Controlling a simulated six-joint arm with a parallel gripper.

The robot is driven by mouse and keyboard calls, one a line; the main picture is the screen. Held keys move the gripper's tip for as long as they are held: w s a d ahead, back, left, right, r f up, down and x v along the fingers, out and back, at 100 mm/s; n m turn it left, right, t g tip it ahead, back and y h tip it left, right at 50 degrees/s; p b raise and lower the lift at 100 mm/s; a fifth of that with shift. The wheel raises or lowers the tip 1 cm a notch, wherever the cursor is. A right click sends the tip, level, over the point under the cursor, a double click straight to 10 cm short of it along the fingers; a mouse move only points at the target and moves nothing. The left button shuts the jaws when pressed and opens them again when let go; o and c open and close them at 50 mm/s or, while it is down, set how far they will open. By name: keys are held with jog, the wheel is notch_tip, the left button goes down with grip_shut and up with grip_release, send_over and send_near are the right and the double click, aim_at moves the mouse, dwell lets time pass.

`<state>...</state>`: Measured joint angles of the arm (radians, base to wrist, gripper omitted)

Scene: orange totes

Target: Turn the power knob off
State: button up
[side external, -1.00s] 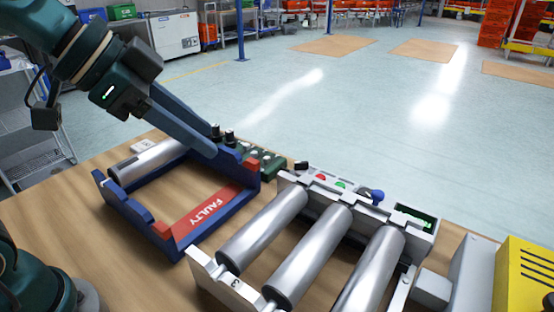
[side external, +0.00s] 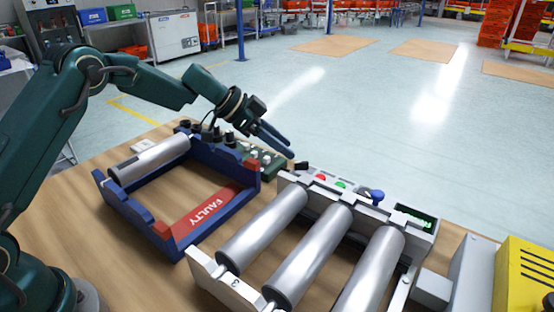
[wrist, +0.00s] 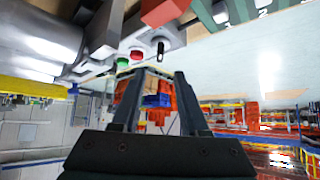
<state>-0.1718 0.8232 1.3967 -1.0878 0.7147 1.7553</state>
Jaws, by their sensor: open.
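A small black knob (side external: 301,165) sits at the left end of the white control panel (side external: 310,192) on the roller conveyor's far side. A blue knob (side external: 377,196) stands further right on the panel. I cannot read which knob is labelled power. My gripper (side external: 289,150) is just left of and above the black knob, pointing down to the right. In the wrist view its fingers (wrist: 155,78) are apart and empty.
A blue frame marked FAULTY (side external: 216,213) with one roller (side external: 150,157) stands left of the conveyor. A green block with white marks (side external: 262,163) is under my gripper. Metal rollers (side external: 310,258) fill the conveyor. A yellow box (side external: 525,275) stands at the right.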

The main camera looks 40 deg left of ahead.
aim_at(300, 162)
jog(key=shift+s+f+x, duration=0.1)
jog(key=shift+f+x, duration=0.05)
jog(key=shift+x, duration=1.2)
jog(key=shift+s+f+x, duration=0.1)
jog(key=shift+f+x, duration=0.05)
jog(key=shift+x, duration=1.25)
jog(key=shift+a, duration=0.2)
grip_shut()
